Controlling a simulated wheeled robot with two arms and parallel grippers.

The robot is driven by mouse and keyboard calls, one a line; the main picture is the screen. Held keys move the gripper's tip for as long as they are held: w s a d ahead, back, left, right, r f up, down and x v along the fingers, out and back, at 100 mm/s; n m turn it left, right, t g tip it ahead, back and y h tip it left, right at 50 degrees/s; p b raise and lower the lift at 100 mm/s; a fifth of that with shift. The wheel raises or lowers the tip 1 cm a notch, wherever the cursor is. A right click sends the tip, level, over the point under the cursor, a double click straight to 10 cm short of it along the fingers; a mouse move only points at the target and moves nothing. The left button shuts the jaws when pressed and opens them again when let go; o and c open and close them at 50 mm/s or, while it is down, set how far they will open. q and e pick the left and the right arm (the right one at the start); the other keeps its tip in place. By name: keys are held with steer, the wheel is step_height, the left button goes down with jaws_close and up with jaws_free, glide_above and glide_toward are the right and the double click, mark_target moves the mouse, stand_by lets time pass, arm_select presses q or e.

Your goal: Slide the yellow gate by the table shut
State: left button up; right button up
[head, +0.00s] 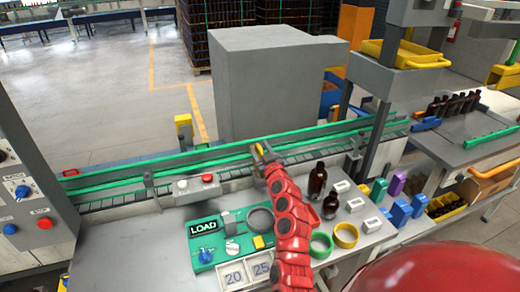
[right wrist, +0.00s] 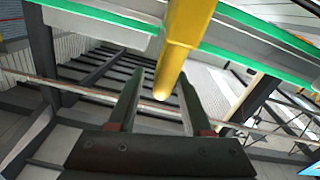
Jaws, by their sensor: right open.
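A yellow bar (right wrist: 184,42), apparently part of the gate, runs down between the fingers of my right gripper (right wrist: 160,78) in the right wrist view. The fingers are apart, one on each side of its rounded end, and I cannot tell whether either touches it. In the head view my red right arm reaches up to the green-railed conveyor, with the right gripper (head: 263,153) at the near rail. A small yellow piece (head: 259,149) shows there; the rest of the gate is hidden or too small to make out. My left gripper is not in view.
Two brown bottles (head: 317,182) stand right of my arm, near green and yellow rings (head: 345,236). A green LOAD panel (head: 222,240) lies left of it. A large grey box (head: 268,85) stands behind the conveyor (head: 120,185). The table's left part is clear.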

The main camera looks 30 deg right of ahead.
steer(key=shift+s, duration=0.1)
steer(key=shift+s+a+f, duration=0.1)
steer(key=shift+s+a, duration=0.05)
steer(key=shift+s, duration=0.05)
steer(key=b+v, duration=0.6)
steer(key=v, duration=1)
steer(key=shift+s, duration=0.35)
